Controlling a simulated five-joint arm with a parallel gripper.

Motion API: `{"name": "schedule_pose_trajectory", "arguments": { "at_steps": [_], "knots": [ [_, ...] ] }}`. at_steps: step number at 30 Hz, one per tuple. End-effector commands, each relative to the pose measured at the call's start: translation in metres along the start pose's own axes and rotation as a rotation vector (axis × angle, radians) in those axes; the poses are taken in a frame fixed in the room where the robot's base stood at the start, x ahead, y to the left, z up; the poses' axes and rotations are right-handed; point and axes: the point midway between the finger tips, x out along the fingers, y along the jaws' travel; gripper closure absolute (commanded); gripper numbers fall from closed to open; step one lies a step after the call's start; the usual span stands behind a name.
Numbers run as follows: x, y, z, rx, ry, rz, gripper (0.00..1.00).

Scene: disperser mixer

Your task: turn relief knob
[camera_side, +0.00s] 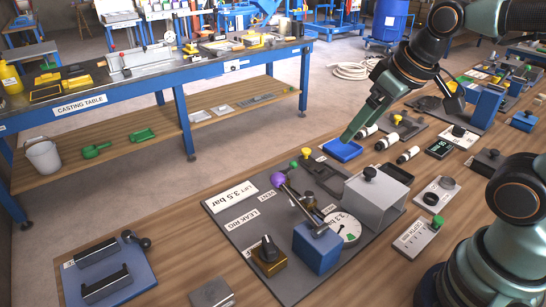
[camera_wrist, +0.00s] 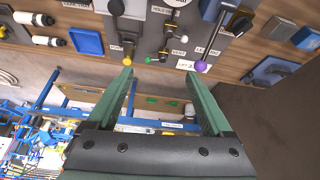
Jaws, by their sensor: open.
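No readable label marks a relief knob, and I cannot tell which knob it is. My gripper (camera_side: 347,138) is above the bench, beyond the plate. In the wrist view its fingers (camera_wrist: 158,78) are apart and empty. A yellow knob (camera_wrist: 128,58) and the purple ball (camera_wrist: 201,67) show beyond the fingertips.
A blue tray (camera_side: 342,150) lies behind the rig, and it also shows in the wrist view (camera_wrist: 87,41). Several black-and-white cylinders (camera_side: 387,141) lie beside it. A blue slotted fixture (camera_side: 108,275) is at front left. Bare wood separates it from the rig.

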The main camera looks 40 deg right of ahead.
Motion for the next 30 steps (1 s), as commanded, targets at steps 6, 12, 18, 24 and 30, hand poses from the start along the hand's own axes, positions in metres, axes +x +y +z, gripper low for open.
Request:
{"name": "schedule_pose_trajectory", "arguments": {
  "at_steps": [6,12,18,24,30],
  "knots": [
    [0.021,-0.055,-0.018,-0.341,-0.139,-0.086,0.15],
    [0.047,-0.118,-0.023,-0.692,-0.26,-0.172,0.15],
    [0.071,-0.172,-0.013,-0.977,-0.353,-0.243,0.15],
    [0.082,-0.195,-0.005,-1.103,-0.391,-0.274,0.15],
    [0.096,-0.197,0.002,-1.114,-0.397,-0.277,0.15]
  ]
}}
